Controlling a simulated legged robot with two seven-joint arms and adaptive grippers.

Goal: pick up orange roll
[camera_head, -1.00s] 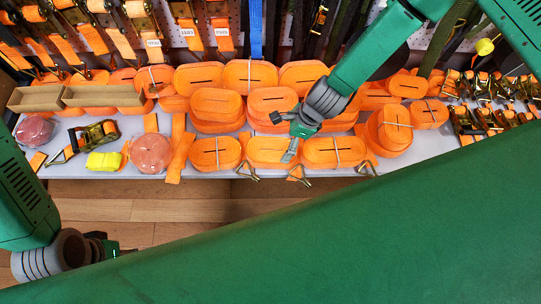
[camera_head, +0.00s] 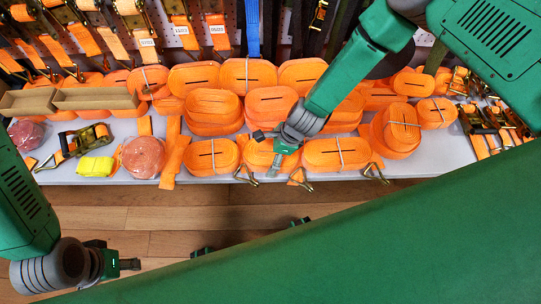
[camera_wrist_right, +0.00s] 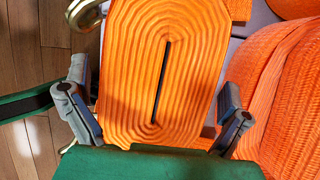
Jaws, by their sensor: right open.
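An orange roll (camera_head: 258,153) of coiled strap lies flat at the shelf's front edge, in the middle of a front row of rolls. My right gripper (camera_head: 267,154) is over it and covers its right part. In the right wrist view the same roll (camera_wrist_right: 185,75) shows its coiled top and dark centre slot. There my right gripper (camera_wrist_right: 154,82) is open, with one finger on each side of the roll. I cannot tell whether the fingers touch it. My left gripper (camera_head: 130,264) is low at the left, away from the shelf, and its jaw opening is unclear.
Orange rolls stand close on the left (camera_head: 212,157) and right (camera_head: 336,153), with stacks (camera_head: 214,110) behind. Metal hooks (camera_head: 300,178) hang at the front edge. A pink roll (camera_head: 143,157), yellow strap (camera_head: 95,166) and cardboard trays (camera_head: 95,99) are at the left. Wooden floor (camera_head: 180,220) is in front.

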